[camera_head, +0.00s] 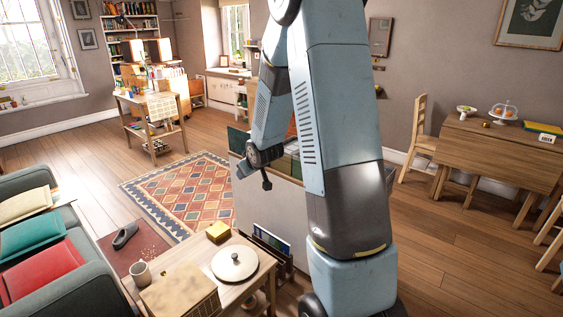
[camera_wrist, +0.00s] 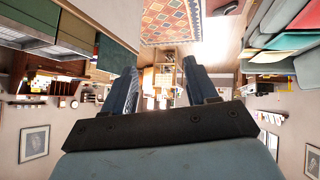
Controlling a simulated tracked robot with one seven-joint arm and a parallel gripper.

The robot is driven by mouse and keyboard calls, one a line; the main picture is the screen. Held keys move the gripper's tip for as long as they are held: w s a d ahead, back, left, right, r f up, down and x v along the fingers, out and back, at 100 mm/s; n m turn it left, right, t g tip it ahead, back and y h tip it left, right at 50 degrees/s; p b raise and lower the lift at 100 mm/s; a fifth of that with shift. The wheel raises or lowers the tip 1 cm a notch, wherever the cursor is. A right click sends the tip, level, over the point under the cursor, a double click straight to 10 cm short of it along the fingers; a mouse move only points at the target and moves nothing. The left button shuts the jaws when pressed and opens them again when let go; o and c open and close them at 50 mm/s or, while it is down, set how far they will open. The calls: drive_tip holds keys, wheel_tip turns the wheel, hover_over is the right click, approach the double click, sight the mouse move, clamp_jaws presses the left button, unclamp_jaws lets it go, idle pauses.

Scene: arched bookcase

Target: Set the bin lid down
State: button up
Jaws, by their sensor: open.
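A round cream lid with a dark knob (camera_head: 235,263), which looks like the bin lid, lies flat on the small wooden table (camera_head: 262,272) at the bottom of the head view. My gripper (camera_head: 266,181) hangs above and beyond that table, apart from the lid. In the wrist view my gripper (camera_wrist: 162,82) has its two dark fingers spread with nothing between them. The wrist view looks upside down into the room, and I cannot make out the lid there. I cannot pick out the bin in either view.
A grey sofa (camera_head: 85,276) stands at left. A pale panel-sided unit (camera_head: 262,208) stands behind my arm. The patterned rug (camera_head: 185,196) is mostly clear.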

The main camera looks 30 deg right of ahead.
drive_tip(key=w+a+r+v, duration=0.1)
drive_tip(key=v, duration=1)
drive_tip(key=s+a+r+m+g, duration=0.1)
drive_tip(key=s+r, duration=0.3)
drive_tip(key=s, duration=0.6)
drive_tip(key=s+a+r+m+g, duration=0.1)
drive_tip(key=s+r, duration=0.4)
drive_tip(key=s, duration=0.5)
drive_tip(key=s+a+r+m+g, duration=0.1)
drive_tip(key=s+a+r, duration=0.2)
drive_tip(key=s, duration=0.6)
drive_tip(key=shift+s+a+r+g, duration=0.15)
drive_tip(key=shift+s+r+g, duration=0.2)
drive_tip(key=shift+r, duration=0.35)
